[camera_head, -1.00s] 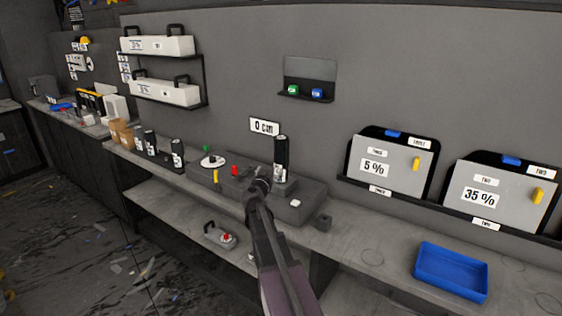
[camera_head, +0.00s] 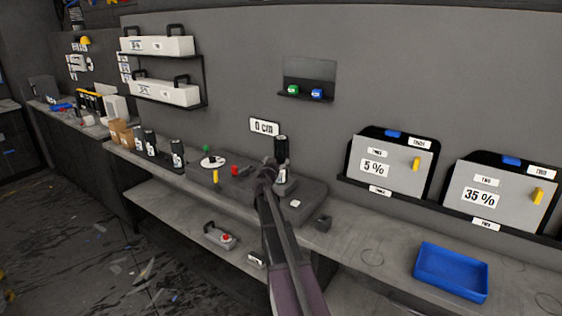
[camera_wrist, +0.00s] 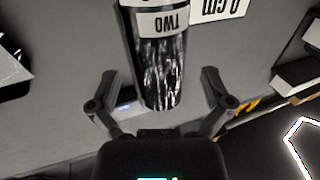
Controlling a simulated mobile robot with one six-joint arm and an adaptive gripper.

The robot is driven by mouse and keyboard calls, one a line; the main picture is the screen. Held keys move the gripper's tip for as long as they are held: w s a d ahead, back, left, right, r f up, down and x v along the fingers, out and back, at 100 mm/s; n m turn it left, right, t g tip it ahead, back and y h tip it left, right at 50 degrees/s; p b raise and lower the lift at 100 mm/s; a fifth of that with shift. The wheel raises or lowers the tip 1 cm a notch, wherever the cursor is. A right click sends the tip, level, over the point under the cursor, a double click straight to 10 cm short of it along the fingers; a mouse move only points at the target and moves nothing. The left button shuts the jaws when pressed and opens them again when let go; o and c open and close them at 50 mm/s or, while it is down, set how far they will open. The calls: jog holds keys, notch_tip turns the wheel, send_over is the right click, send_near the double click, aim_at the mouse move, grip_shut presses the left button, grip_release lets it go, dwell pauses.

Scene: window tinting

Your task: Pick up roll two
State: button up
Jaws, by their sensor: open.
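Roll two (camera_wrist: 160,62) is a black cylinder whose white label reads TWO, upside down in the wrist view. In the head view the roll (camera_head: 281,147) stands upright on the grey device on the counter, its lower part partly hidden by my gripper (camera_head: 270,170). In the wrist view my gripper (camera_wrist: 159,82) is open, with one finger on each side of the roll's near end. Gaps show between the fingers and the roll, so it is not gripped.
The device (camera_head: 312,207) carries a red knob (camera_head: 235,170) and a white disc (camera_head: 213,162). Several dark rolls (camera_head: 150,143) stand further left. A blue tray (camera_head: 451,270) lies at the right. Two panels marked 5% (camera_head: 388,165) and 35% (camera_head: 500,198) lean on the wall.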

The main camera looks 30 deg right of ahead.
aim_at(279, 160)
jog(key=shift+f+b+x, duration=0.2)
jog(key=shift+x, duration=0.75)
jog(key=shift+f+b+x, duration=0.2)
jog(key=shift+x, duration=1.5)
jog(key=shift+s+d, duration=0.1)
jog(key=c, duration=1)
jog(key=shift+r, duration=0.25)
jog(key=shift+c, duration=0.2)
notch_tip(279, 160, up, 18)
jog(key=p, duration=1.8)
jog(key=shift+f, duration=0.2)
